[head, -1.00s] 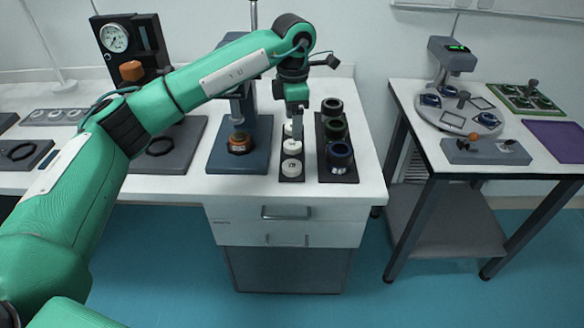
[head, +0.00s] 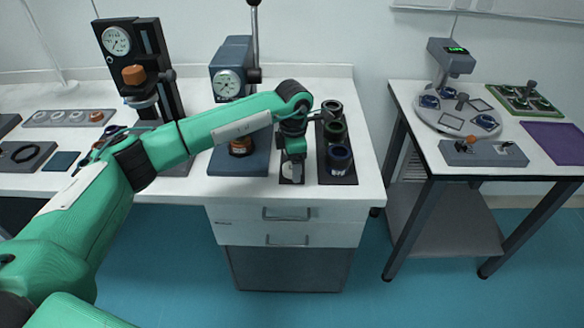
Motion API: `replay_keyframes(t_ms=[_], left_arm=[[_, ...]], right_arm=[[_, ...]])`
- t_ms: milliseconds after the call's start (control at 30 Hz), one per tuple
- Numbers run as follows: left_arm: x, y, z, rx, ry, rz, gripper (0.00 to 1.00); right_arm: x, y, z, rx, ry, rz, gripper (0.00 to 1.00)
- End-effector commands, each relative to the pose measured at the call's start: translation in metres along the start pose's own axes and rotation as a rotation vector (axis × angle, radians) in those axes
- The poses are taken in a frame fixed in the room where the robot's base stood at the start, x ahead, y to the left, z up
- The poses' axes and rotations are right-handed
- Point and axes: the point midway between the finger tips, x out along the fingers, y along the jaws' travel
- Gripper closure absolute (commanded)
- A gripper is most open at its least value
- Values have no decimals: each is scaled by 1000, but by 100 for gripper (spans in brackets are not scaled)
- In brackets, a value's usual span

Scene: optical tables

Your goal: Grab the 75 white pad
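A narrow dark tray (head: 284,181) stands near the front edge of the white table. A round white pad (head: 287,170) shows at the tray's front, partly covered by my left gripper (head: 297,172). The rest of the tray is hidden behind my gripper and wrist, so I cannot see other pads there. I cannot read a number on the pad. My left gripper points down over the front of the tray, at or just above the pad. Its fingers are too small and overlapped to show whether they are open, shut or touching the pad. My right gripper is not in view.
A dark holder (head: 338,181) with several black, green and blue-ringed cylinders stands close to the right of the gripper. A blue press (head: 229,85) stands behind my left forearm. A second table (head: 450,162) with a round instrument plate is at the right, across a floor gap.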

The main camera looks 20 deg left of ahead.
Motion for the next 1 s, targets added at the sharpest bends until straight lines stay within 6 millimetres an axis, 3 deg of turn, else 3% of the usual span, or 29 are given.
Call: replay_keyframes(t_ms=[300,567,1000], left_arm=[[7,0,0,0,-1,0,26],[7,0,0,0,-1,0,75],[-3,0,1,0,-2,2,75]], right_arm=[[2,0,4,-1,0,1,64],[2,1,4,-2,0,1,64],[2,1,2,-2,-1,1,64]])
